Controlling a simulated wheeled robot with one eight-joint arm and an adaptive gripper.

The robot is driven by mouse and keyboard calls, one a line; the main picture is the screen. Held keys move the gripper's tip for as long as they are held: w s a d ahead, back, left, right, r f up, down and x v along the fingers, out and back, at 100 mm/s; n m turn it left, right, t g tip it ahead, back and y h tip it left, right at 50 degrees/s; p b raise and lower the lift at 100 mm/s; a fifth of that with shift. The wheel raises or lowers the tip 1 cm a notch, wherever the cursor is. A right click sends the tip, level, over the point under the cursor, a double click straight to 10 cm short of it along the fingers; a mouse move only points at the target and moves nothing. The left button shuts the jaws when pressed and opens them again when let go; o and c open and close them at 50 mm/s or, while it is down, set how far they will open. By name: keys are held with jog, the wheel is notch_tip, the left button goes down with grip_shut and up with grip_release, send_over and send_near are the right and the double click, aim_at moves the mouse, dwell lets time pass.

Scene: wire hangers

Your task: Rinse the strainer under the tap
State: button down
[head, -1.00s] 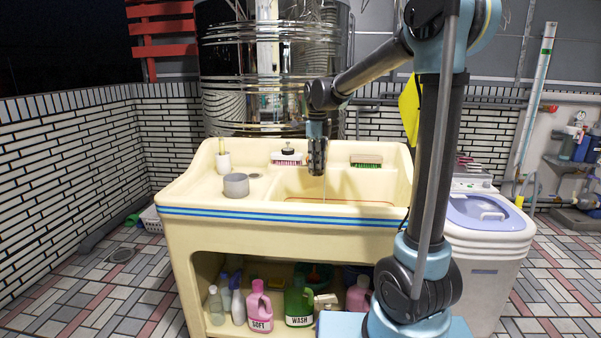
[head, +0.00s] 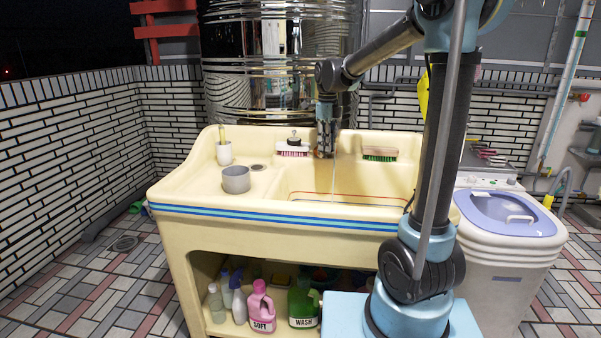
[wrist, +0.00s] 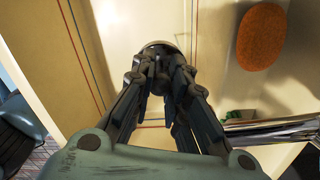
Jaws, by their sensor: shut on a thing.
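My gripper (head: 326,153) points down over the back part of the cream sink (head: 180,226). In the wrist view, its fingers (wrist: 158,72) are closed together. A small pale rounded rim shows just beyond the fingertips, seemingly the strainer (wrist: 160,45); the fingers hide most of it. In the head view I cannot make the strainer out. A thin water stream (head: 333,182) falls into the basin just below and right of my gripper. A chrome tap (wrist: 270,130) lies at the right in the wrist view; my gripper hides most of it in the head view.
A grey metal cup (head: 236,180) and a white holder (head: 224,153) stand on the left ledge. A pink-bristled brush (head: 291,148) and a green brush (head: 380,154) lie along the back. An orange oval thing (wrist: 260,37) shows in the wrist view.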

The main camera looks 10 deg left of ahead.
jog(key=s+a+f+n+t+h, duration=0.4)
jog(key=s+a+f, duration=0.3)
jog(key=a+f, duration=0.15)
jog(key=w+d+f, duration=0.2)
jog(key=w+d, duration=0.7)
jog(key=w, duration=0.1)
jog(key=shift+w+f, duration=0.25)
jog(key=shift+f, duration=0.05)
dwell(0.9)
jog(key=shift+d, duration=0.2)
dwell(0.5)
jog(key=shift+d, duration=0.45)
jog(key=shift+a, duration=0.1)
jog(key=shift+a, duration=0.55)
jog(key=shift+d, duration=0.15)
jog(key=shift+d, duration=0.5)
